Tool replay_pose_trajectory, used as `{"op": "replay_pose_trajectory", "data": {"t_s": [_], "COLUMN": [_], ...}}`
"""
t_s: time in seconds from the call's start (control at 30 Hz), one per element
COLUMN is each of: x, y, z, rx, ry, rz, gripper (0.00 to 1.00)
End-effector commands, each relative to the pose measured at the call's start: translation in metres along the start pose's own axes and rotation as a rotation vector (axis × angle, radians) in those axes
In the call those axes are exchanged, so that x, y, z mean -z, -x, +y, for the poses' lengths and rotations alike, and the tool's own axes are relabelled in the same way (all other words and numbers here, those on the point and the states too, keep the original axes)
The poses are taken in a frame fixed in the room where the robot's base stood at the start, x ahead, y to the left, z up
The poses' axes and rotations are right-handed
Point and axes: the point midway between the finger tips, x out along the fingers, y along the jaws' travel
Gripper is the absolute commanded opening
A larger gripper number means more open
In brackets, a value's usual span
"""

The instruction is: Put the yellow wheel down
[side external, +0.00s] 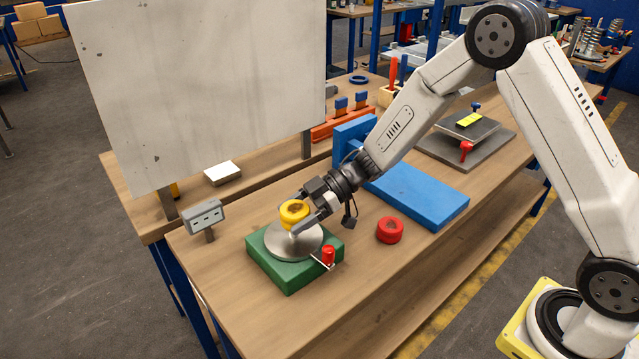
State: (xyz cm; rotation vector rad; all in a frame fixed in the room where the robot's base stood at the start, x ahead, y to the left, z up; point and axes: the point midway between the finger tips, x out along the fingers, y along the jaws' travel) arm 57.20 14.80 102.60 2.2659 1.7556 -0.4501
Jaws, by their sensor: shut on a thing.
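The yellow wheel (293,211) is a small thick ring with a dark centre. My gripper (296,220) is shut on it, with fingers on its sides. The wheel is over a round grey metal disc (292,247) on a green base (290,276). I cannot tell whether the wheel touches the disc or hangs a little above it. A red knob (328,255) on a thin rod sticks out at the right of the green base.
A red wheel (390,230) lies on the wooden bench right of the green base. A blue angled block (420,195) lies behind it. A small grey panel (205,216) stands at left, and a large white board (200,85) rises behind. The bench's front is clear.

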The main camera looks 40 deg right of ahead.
Motion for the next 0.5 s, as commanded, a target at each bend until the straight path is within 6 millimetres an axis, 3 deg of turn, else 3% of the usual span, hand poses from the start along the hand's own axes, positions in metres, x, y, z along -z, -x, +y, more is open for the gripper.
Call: {"op": "replay_pose_trajectory", "data": {"t_s": [0.5], "x": [-0.032], "y": [-0.018], "z": [0.007], "rx": [0.000], "ry": [0.000], "rz": [0.001], "gripper": [0.05]}}
